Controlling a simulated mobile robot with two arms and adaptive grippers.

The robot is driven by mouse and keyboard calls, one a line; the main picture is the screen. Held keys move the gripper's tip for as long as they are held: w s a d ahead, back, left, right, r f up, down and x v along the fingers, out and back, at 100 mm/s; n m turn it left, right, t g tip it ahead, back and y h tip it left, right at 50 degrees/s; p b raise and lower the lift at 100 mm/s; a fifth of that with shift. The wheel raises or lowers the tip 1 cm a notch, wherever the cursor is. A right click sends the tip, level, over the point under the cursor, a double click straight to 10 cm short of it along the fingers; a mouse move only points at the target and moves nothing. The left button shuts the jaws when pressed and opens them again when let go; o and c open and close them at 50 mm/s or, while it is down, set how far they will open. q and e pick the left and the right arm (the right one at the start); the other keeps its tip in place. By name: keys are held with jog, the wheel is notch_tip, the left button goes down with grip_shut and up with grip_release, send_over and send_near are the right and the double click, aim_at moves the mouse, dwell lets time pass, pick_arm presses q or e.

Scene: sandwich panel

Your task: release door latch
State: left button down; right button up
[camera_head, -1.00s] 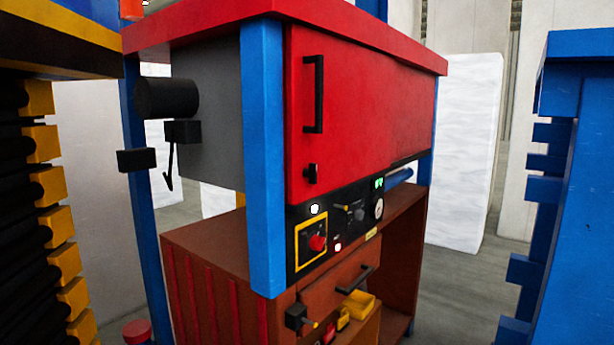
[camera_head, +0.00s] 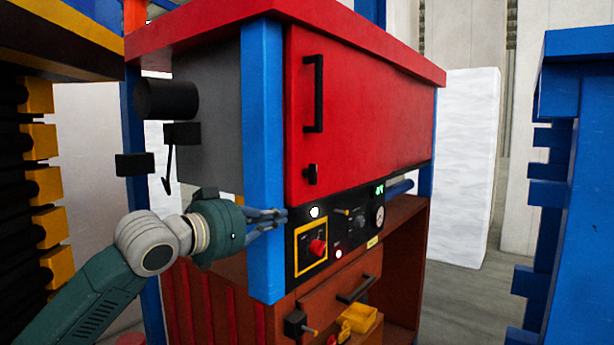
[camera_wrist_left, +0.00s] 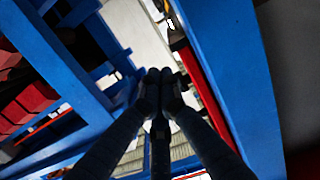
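The red door (camera_head: 380,115) of the cabinet is closed. It has a long black vertical handle (camera_head: 313,94) and, below it near the lower left corner, a small black latch (camera_head: 311,174). My left gripper (camera_head: 284,214) is in front of the blue corner post (camera_head: 262,130), below and left of the latch and apart from it. Its fingertips meet with nothing seen between them; they also show together in the left wrist view (camera_wrist_left: 160,76). The latch cannot be made out clearly in the wrist view. My right gripper is not in view.
Below the door is a black control panel (camera_head: 347,246) with a red knob (camera_head: 317,247) and a gauge. A brown drawer (camera_head: 340,285) with a black handle sits beneath. Blue racks (camera_head: 575,200) stand at the right, and a yellow-toothed rack (camera_head: 45,190) at the left.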

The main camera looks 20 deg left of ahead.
pick_arm(q)
jog(key=s+r+t, duration=0.1)
jog(key=s+r, duration=0.2)
jog(key=r, duration=0.5)
jog(key=shift+s+a+r+h, duration=0.25)
jog(key=shift+s+a+h, duration=0.1)
jog(key=shift+a+h, duration=0.1)
jog(key=shift+w, duration=0.15)
jog(key=shift+w, duration=0.1)
jog(key=p, duration=0.5)
send_near(308, 170)
jog(key=w+d, duration=0.2)
jog(key=w, duration=0.1)
jog(key=w+d, duration=0.2)
jog(key=shift+r, duration=0.25)
jog(key=shift+w+d+f, duration=0.15)
jog(key=shift+w+d, duration=0.05)
jog(key=shift+w, duration=0.3)
jog(key=shift+p, duration=0.4)
